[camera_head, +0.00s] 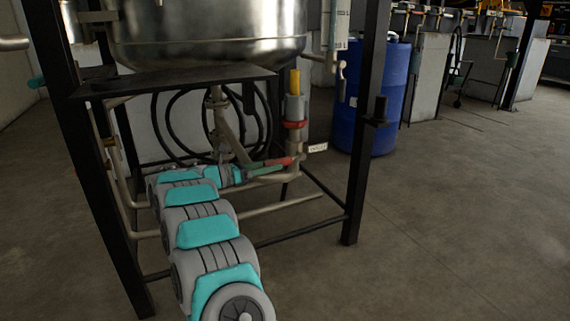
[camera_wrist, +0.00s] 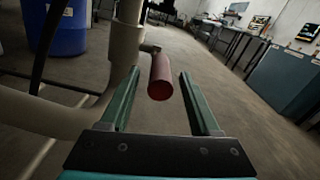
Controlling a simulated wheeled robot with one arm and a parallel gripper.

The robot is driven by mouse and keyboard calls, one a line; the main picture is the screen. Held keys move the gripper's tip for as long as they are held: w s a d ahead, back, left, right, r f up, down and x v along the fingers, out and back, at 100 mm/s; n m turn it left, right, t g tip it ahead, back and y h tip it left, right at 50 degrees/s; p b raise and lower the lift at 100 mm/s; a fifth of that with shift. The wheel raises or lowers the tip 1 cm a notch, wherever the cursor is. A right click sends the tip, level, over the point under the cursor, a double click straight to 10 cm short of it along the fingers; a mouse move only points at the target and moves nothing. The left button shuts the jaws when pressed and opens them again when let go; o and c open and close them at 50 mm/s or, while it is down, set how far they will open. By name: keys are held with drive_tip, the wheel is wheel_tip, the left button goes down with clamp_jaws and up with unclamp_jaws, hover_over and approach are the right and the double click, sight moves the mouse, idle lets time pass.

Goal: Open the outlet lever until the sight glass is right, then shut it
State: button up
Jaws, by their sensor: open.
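The red lever handle (camera_head: 278,161) sits low on the pipework under the steel tank. In the wrist view the red handle (camera_wrist: 160,77) points toward me from a bracket on a cream pipe (camera_wrist: 125,45). My gripper (camera_head: 268,168) is open at the handle; in the wrist view my gripper (camera_wrist: 159,75) has its green fingers on either side of the red handle, with gaps showing on both sides. A grey upright fitting with a yellow top (camera_head: 294,82) and a red band (camera_head: 295,124) stands above the handle; I cannot tell whether it is the sight glass.
The steel tank (camera_head: 205,35) stands in a black frame, whose right leg (camera_head: 364,130) is beside my arm's reach. Black hoses (camera_head: 170,125) hang behind the pipes. A blue drum (camera_head: 381,100) stands behind right. A small white label (camera_head: 318,147) is near the handle. Floor at right is clear.

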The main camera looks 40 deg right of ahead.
sight(284, 162)
drive_tip(key=shift+x, duration=2.5)
clamp_jaws()
